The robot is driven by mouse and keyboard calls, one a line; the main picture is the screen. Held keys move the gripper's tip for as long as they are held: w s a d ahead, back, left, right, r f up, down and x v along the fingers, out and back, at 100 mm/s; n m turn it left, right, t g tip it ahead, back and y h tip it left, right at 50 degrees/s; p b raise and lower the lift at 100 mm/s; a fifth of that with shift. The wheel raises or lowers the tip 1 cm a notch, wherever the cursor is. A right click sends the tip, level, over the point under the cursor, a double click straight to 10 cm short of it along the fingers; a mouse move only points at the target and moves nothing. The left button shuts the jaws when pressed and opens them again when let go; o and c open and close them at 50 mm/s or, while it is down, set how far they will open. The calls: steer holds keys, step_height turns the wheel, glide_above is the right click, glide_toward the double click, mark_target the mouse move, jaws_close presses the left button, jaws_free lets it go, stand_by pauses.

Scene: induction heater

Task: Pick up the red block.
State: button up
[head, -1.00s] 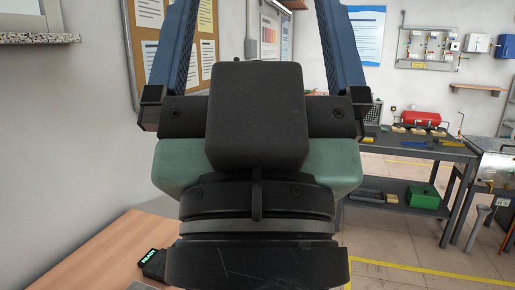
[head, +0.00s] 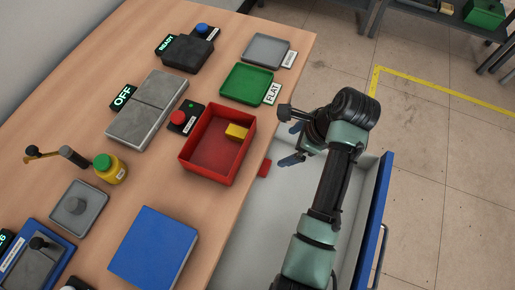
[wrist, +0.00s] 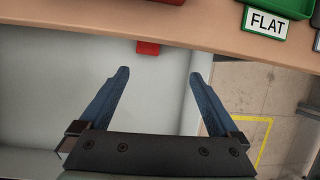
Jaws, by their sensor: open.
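A small red block (head: 264,168) shows beside the table's edge, at the table-side end of an open pale drawer (head: 239,226). In the wrist view the red block (wrist: 148,47) lies ahead of my fingertips, left of centre between them, partly cut off by the table edge above it. My gripper (head: 291,143) is over the drawer, with its blue fingers spread and empty. In the wrist view my gripper (wrist: 159,74) is clearly apart from the block.
The wooden table (head: 226,215) carries a red tray (head: 207,157) with a yellow block (head: 237,131), a green tray (head: 247,84), a grey tray (head: 265,50) and a blue slab (head: 153,248). The drawer's blue front (head: 379,208) stands at the right. Open floor lies beyond.

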step_height(320, 180, down, 2)
steer(key=s+f+g, duration=0.1)
steer(key=b, duration=0.2)
glide_toward(269, 168)
steer(key=shift+w+a+f+m, duration=0.1)
steer(key=shift+a+f+m, duration=0.3)
steer(key=shift+a+f, duration=0.45)
steer(key=shift+d+b+x, duration=0.2)
steer(key=shift+b+x, duration=0.1)
steer(key=shift+x, duration=1.25)
steer(key=shift+d+b+x, duration=0.15)
steer(key=shift+b+x, duration=0.15)
steer(key=shift+x, duration=1.3)
steer(key=shift+f, duration=0.1)
steer(key=c, duration=1.5)
